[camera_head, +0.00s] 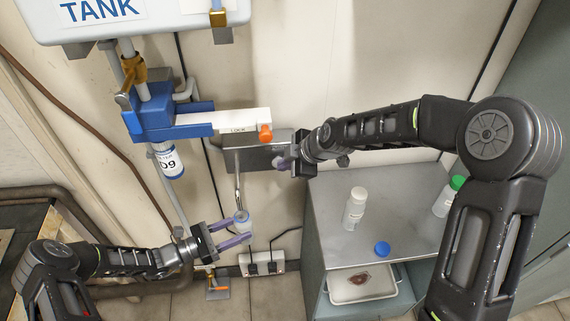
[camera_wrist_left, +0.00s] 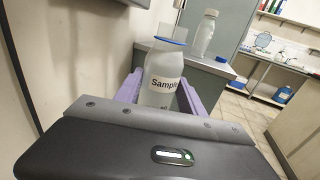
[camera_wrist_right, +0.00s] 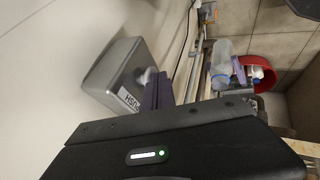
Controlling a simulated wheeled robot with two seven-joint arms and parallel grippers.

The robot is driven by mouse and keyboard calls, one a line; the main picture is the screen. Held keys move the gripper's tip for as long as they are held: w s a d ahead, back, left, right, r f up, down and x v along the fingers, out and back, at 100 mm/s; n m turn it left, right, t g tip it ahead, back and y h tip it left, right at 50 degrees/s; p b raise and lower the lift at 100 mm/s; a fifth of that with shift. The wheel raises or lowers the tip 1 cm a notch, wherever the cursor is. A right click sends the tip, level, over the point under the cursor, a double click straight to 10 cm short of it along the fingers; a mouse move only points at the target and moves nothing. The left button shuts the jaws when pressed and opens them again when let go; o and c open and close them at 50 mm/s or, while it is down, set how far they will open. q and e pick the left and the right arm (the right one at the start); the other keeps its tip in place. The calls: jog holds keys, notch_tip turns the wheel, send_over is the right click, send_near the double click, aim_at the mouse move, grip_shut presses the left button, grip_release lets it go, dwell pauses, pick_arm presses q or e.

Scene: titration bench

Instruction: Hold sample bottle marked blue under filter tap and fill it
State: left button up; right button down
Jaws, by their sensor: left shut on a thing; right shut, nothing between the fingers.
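My left gripper (camera_head: 236,233) is shut on the sample bottle (camera_head: 243,224), a pale bottle with a blue ring at its neck. In the left wrist view the bottle (camera_wrist_left: 162,85) looks roughly upright, with a "Sample" label. The thin metal spout (camera_head: 238,180) hangs from the wall unit and ends at or just above the bottle mouth. The level inside is unclear. My right gripper (camera_head: 286,162) is shut and empty, beside the grey metal box (camera_head: 258,158). In the right wrist view this box (camera_wrist_right: 115,75) has a "PUSH" label, and the fingertips are close to its round knob; contact is unclear.
A white-capped bottle (camera_head: 354,208), a loose blue cap (camera_head: 382,248) and a green-capped bottle (camera_head: 448,196) are on the grey cabinet (camera_head: 325,190). A blue filter housing (camera_head: 155,118) with an orange-ended arm is above the spout. Sockets (camera_head: 262,264) are low on the wall.

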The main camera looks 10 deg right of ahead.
pick_arm(q)
jog(key=shift+s+r, duration=0.15)
jog(key=shift+s, duration=0.05)
pick_arm(e)
jog(key=shift+w+r, duration=0.15)
jog(key=shift+w, duration=0.9)
jog(key=shift+d+r, duration=0.1)
dwell(0.6)
pick_arm(q)
jog(key=shift+w, duration=0.2)
pick_arm(e)
jog(key=s+d+r, duration=0.4)
jog(key=s+r, duration=0.3)
jog(key=s, duration=0.2)
jog(key=shift+r, duration=0.35)
